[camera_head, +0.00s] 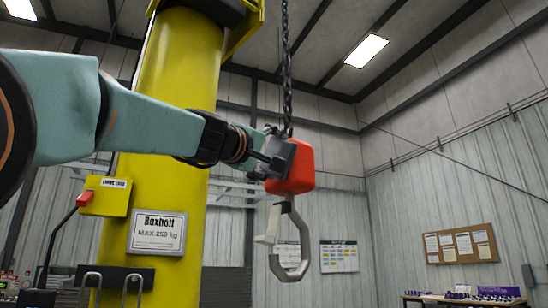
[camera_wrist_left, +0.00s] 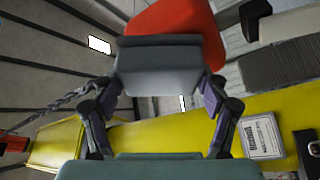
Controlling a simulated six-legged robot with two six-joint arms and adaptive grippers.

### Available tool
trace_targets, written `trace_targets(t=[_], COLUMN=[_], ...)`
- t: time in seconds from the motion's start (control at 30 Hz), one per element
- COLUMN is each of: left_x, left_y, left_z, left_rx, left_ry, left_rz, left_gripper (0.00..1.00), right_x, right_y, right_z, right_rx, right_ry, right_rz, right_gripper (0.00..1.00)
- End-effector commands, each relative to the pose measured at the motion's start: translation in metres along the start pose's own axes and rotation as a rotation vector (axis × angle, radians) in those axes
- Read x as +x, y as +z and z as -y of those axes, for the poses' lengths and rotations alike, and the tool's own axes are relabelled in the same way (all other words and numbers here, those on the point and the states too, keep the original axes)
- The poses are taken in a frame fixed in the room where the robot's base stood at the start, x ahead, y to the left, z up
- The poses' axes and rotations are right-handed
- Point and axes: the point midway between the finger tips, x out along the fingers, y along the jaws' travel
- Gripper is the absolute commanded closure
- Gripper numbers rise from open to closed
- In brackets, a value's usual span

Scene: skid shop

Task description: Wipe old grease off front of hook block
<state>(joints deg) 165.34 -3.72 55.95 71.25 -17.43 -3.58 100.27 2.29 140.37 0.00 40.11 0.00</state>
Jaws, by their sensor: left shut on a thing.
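The red hook block (camera_head: 305,172) hangs upright from a dark chain (camera_head: 286,70), with a pale metal hook (camera_head: 290,266) below it. My left gripper (camera_head: 268,156) comes in from the left and is shut on a grey pad (camera_head: 285,153). The pad is at the left side of the block in the head view and hides part of it. In the left wrist view the grey pad (camera_wrist_left: 165,72) sits between both fingers, with the red block (camera_wrist_left: 175,17) right behind it. Contact looks likely, but I cannot be sure. No grease can be made out. My right gripper is not in view.
A thick yellow column (camera_head: 180,80) stands behind my left arm, bearing a label plate (camera_head: 157,233) and a yellow switch box (camera_head: 108,197) with a lever. A notice board (camera_head: 460,245) and a bench (camera_head: 465,301) are far right. Space right of the block is clear.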

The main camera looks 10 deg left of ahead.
Motion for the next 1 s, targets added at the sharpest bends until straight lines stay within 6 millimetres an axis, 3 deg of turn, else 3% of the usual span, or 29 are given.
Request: trace_targets(t=[1.0], left_x=[0.021], left_y=[-0.052], left_z=[0.036], left_rx=[-0.001], left_ry=[-0.001], left_rz=[-0.001], left_gripper=[0.55], right_x=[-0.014], right_y=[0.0], right_z=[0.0], right_rx=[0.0], right_ry=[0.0], right_rz=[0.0], right_gripper=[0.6])
